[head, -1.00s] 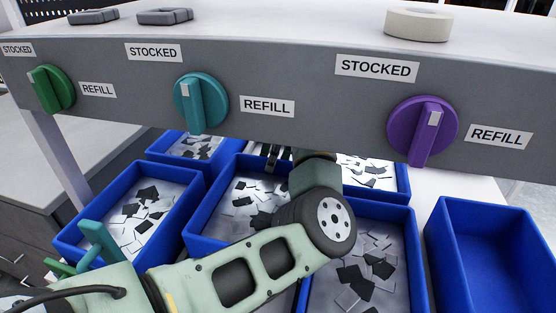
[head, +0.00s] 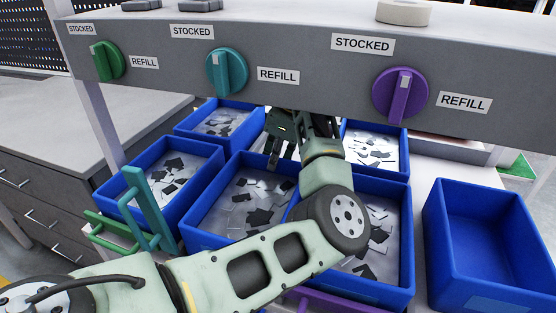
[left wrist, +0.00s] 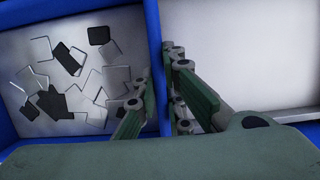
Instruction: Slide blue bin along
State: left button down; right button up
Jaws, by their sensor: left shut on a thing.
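Several blue bins stand under the grey panel. Most hold scattered black and light flat pieces: the left bin (head: 110,192), the middle bin (head: 203,196), the front right bin (head: 400,290) and two at the back. My left gripper (head: 277,148) reaches down behind the middle bin's far edge, below the panel. Its fingers, also in the left wrist view (left wrist: 160,118), are shut on a blue bin wall (left wrist: 153,50), with flat pieces on one side and a pale surface on the other. Which bin that wall belongs to is unclear. My right gripper is out of view.
The panel (head: 300,80) overhangs the bins and carries green (head: 109,61), teal (head: 227,72) and purple (head: 400,95) knobs with STOCKED and REFILL labels. An empty blue bin (head: 480,290) stands at right.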

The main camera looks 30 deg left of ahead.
pick_arm(q)
jog(key=c, duration=1.8)
grip_release()
jog(key=shift+a, duration=0.1)
jog(key=shift+o, duration=0.2)
